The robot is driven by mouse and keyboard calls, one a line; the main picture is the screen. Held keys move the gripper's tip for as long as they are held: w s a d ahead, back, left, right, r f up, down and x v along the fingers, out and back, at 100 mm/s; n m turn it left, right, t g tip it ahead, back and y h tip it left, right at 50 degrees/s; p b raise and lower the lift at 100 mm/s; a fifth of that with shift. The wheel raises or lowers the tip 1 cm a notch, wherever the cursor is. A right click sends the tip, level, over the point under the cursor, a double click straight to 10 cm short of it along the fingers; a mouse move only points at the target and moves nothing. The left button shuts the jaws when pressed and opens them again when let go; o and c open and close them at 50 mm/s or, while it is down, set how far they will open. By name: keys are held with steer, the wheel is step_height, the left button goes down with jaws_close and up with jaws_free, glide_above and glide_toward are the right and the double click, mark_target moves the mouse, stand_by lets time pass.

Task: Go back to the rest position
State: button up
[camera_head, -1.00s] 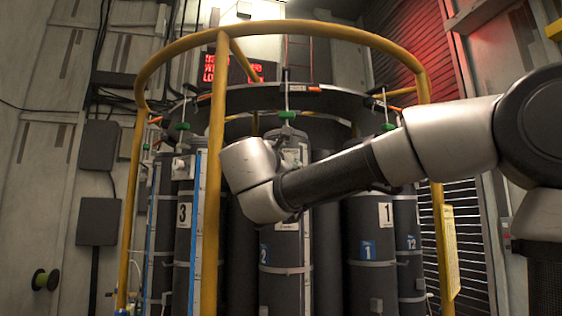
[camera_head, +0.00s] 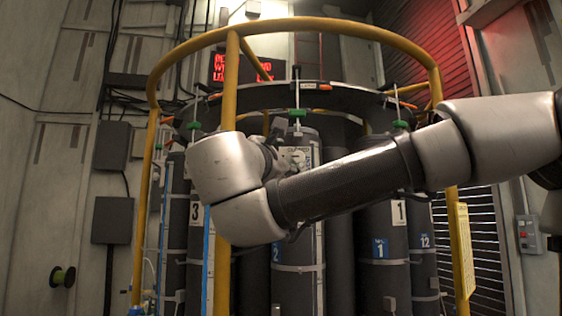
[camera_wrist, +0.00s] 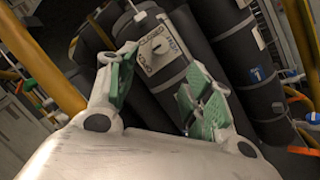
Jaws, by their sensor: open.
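My gripper (camera_wrist: 160,100) shows in the wrist view with its two green-padded fingers spread apart and nothing between them. Beyond the fingers is the dark top of a cylinder (camera_wrist: 160,45) with a pale label plate and a small knob. In the head view my arm reaches in from the right across the front of the cylinder rack. Its wrist hides part of the cylinders, and the gripper's fingers cannot be made out there.
A yellow tubular rail (camera_head: 228,100) curves around the dark numbered cylinders (camera_head: 381,250), close to my wrist. A red lit sign (camera_head: 240,69) hangs behind. A switch box (camera_head: 528,234) is at right.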

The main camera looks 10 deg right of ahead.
steer(key=d+f+m+g+y, duration=0.2)
steer(key=d+f+g+y, duration=0.15)
steer(key=f, duration=0.85)
steer(key=d+f+m+g+y, duration=0.25)
steer(key=f+g, duration=0.25)
steer(key=f, duration=0.6)
steer(key=s+d+f+m+g+y, duration=0.25)
steer(key=s+d+f+m, duration=0.2)
steer(key=f, duration=0.35)
steer(key=s+d+f+m+g+y, duration=0.2)
steer(key=s+d+f+m+g, duration=0.15)
steer(key=s+d+f, duration=0.35)
steer(key=s+d+f+m+t, duration=0.1)
steer(key=s+d+f+m, duration=0.1)
steer(key=s+d+m, duration=0.2)
steer(key=shift+s+d+f+m+y, duration=0.2)
steer(key=shift+s+m+y, duration=0.35)
steer(key=shift+m, duration=0.7)
